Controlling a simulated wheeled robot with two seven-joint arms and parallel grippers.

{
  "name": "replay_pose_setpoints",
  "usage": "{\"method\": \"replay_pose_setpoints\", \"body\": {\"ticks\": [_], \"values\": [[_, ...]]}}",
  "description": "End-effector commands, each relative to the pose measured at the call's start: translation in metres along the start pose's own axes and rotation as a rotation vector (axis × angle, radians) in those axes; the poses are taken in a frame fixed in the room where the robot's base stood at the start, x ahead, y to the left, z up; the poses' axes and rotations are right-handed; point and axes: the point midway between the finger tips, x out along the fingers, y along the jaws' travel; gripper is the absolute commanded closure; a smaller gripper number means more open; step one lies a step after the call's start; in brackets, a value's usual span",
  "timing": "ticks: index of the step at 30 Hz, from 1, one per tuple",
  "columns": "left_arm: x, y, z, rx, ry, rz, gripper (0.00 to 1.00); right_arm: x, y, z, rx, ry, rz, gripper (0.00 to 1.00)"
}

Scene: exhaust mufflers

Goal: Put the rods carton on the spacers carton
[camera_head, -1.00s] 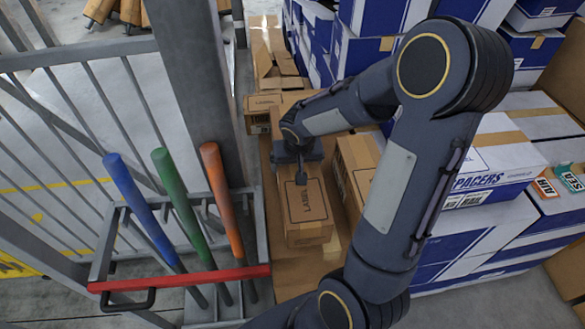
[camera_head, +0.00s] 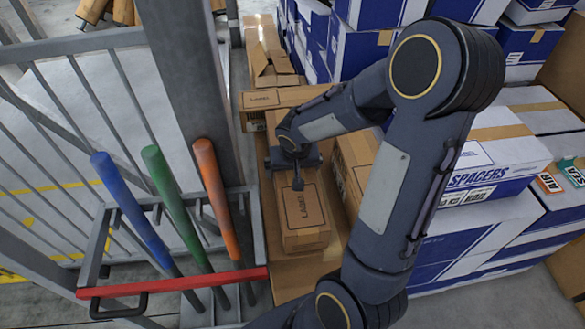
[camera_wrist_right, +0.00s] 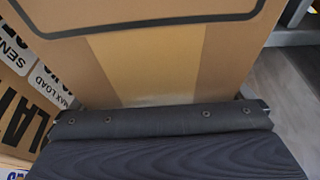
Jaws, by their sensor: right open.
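The spacers carton (camera_head: 490,166) is white and blue, reads "SPACERS", and sits on a blue-and-white stack at the right in the head view. Below my right gripper (camera_head: 296,172) is a long brown carton (camera_head: 303,222) with a black-outlined label; I cannot read "rods" on it. My right gripper is open over the carton's far part. In the right wrist view, a brown carton face with a tape strip (camera_wrist_right: 150,70) fills the middle, close to the dark gripper body. The fingertips are hidden there, and contact cannot be told. My left gripper is out of view.
Another brown carton (camera_head: 356,150) stands just right of the long one. A rack (camera_head: 180,284) with blue, green and orange handles stands at the left beside a grey post (camera_head: 185,80). Blue-and-white boxes (camera_head: 357,60) are stacked behind.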

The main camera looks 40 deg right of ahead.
Motion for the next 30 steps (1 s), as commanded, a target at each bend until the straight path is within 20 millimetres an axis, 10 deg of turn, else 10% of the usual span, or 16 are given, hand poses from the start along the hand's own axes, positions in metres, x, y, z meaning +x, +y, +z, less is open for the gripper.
{"method": "replay_pose_setpoints", "body": {"ticks": [23,30], "values": [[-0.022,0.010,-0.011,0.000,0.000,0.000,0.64,-0.122,0.000,0.000,-0.001,0.001,-0.005,0.00],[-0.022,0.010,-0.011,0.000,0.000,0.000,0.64,-0.162,-0.004,0.051,-0.064,-0.006,-0.160,0.00]]}}
